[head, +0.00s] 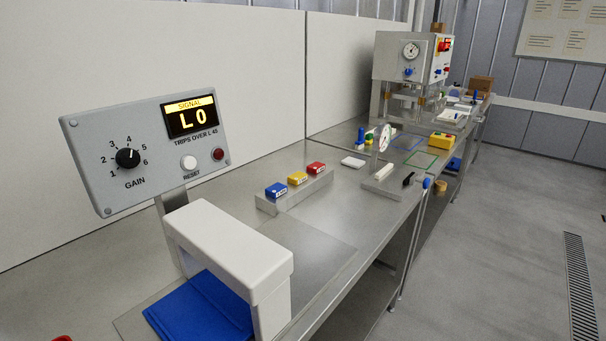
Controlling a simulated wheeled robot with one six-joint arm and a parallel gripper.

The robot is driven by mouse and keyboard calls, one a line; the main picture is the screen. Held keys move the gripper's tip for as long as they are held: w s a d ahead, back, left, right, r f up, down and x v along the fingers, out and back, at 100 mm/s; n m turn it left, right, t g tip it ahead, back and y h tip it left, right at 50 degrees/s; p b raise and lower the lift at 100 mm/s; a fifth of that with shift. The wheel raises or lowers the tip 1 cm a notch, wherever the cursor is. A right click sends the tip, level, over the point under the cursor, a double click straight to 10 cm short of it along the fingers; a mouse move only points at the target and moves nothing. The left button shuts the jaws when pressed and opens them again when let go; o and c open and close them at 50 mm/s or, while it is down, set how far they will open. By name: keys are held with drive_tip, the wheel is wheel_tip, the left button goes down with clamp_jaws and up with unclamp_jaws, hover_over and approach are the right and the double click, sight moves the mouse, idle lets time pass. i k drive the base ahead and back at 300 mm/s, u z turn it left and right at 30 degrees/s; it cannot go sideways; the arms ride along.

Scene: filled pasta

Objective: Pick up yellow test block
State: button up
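The yellow test block (297,178) sits on a low metal rack (291,194) on the steel bench. It stands between the blue block (276,189) at its left and the red block (316,168) at its right, with small gaps between them. Each block has a small pale label on its front side. My gripper is not in the head view, so I cannot see where it is or whether it is open.
A white arch (228,244) over a blue belt (203,306) stands at the front, beside a grey control panel (148,148) reading "SIGNAL L0". Bare bench (345,215) lies right of the rack.

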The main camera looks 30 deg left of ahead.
sight(297, 178)
drive_tip(key=z, duration=0.05)
drive_tip(key=i, duration=3.25)
drive_tip(key=u, duration=4.15)
drive_tip(key=i, duration=0.55)
